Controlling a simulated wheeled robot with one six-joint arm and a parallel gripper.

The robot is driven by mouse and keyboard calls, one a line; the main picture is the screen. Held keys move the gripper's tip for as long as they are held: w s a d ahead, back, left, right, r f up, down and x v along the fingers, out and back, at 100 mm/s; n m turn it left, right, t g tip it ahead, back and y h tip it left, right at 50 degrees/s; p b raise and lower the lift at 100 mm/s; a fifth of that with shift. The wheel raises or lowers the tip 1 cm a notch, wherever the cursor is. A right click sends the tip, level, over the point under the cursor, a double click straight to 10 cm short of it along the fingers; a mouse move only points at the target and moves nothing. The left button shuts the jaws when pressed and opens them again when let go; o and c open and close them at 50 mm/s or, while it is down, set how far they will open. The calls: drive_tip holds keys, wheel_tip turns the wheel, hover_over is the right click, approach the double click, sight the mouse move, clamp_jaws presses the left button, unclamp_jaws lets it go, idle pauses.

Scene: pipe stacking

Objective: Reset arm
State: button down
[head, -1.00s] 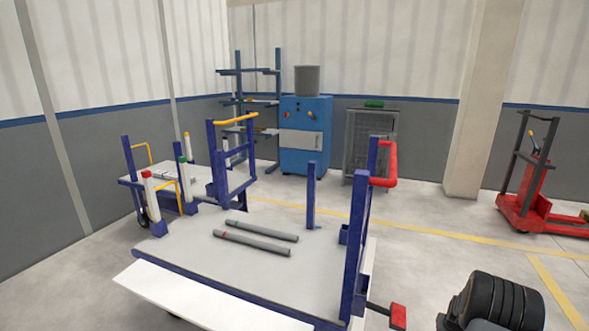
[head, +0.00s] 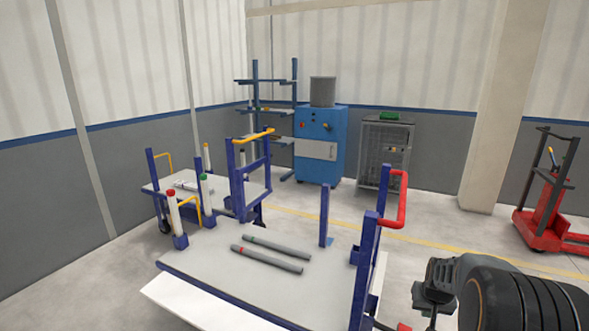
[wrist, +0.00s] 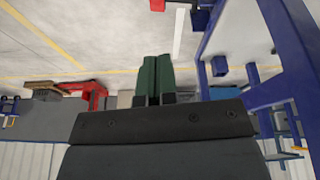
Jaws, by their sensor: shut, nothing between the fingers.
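My arm (head: 520,300) shows at the lower right of the head view, to the right of the near cart's red handle; its fingertips are not clear there. In the wrist view my gripper (wrist: 152,75) shows two dark green fingers side by side, shut with nothing between them. The wrist view looks upside down, with the floor at the top. Two grey pipes, one with a red band (head: 266,260) and one with a green band (head: 276,247), lie side by side on the near cart (head: 215,279), apart from my gripper.
The near cart's blue posts (head: 366,260) and red handle (head: 396,200) stand close left of my arm. A second cart (head: 215,205) with white pipes stands behind left. A blue cabinet (head: 319,150), grey cage (head: 385,155) and red pallet lifter (head: 545,205) stand farther back. Open floor lies between.

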drive_tip(key=s+a+r+n+p, duration=0.1)
drive_tip(key=s+a+r+p, duration=0.1)
drive_tip(key=a+r+p, duration=0.3)
drive_tip(key=s+a+r+p, duration=0.1)
drive_tip(key=s+a+r, duration=0.2)
drive_tip(key=r, duration=0.5)
drive_tip(key=s+a+r+n+p, duration=0.1)
drive_tip(key=s+a+r+p, duration=0.1)
drive_tip(key=a+r+p, duration=0.3)
drive_tip(key=s+a+r+p, duration=0.2)
drive_tip(key=s+a+r, duration=0.1)
drive_tip(key=s+r, duration=0.2)
drive_tip(key=s+a+r+n+y+p, duration=0.1)
drive_tip(key=s+a+r+p, duration=0.2)
drive_tip(key=s+r, duration=0.2)
drive_tip(key=shift+s+a+r+n, duration=0.3)
drive_tip(key=shift+s+a+r, duration=0.1)
drive_tip(key=shift+r, duration=0.25)
drive_tip(key=shift+a+y, duration=0.15)
drive_tip(key=shift+y, duration=0.15)
